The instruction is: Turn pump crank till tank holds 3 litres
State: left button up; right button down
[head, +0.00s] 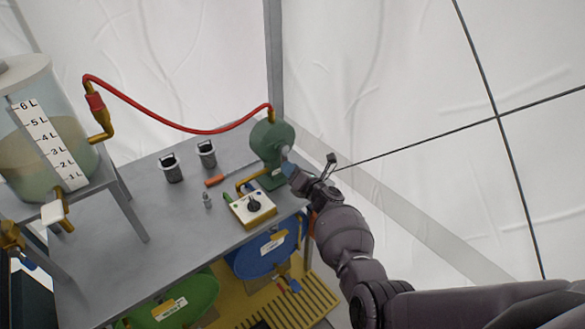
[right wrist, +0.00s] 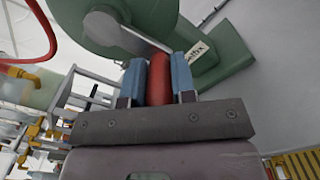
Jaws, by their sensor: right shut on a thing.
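The green pump (head: 270,140) stands at the back right of the grey bench, and its round housing fills the top of the right wrist view (right wrist: 150,20). My right gripper (head: 289,165) is at the pump's crank. In the right wrist view its two blue fingers (right wrist: 158,85) are shut on the red crank handle (right wrist: 159,70), with the grey crank arm (right wrist: 118,35) above. The clear tank (head: 30,75) at the left holds tan liquid beside a 1 to 6 L scale (head: 50,145). I cannot read the exact level. My left gripper is out of view.
A red hose (head: 180,128) arches from tank to pump. Blue (head: 262,257) and green (head: 180,300) drums sit below.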

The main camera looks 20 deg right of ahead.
dwell(0.4)
jog(key=c, duration=0.9)
grip_release()
jog(key=shift+c, duration=0.2)
jog(key=shift+s, duration=0.15)
jog(key=p+v, duration=0.2)
jog(key=v, duration=0.8)
jog(key=shift+s+p, duration=0.25)
jog(key=shift+p, duration=0.1)
jog(key=shift+d, duration=0.1)
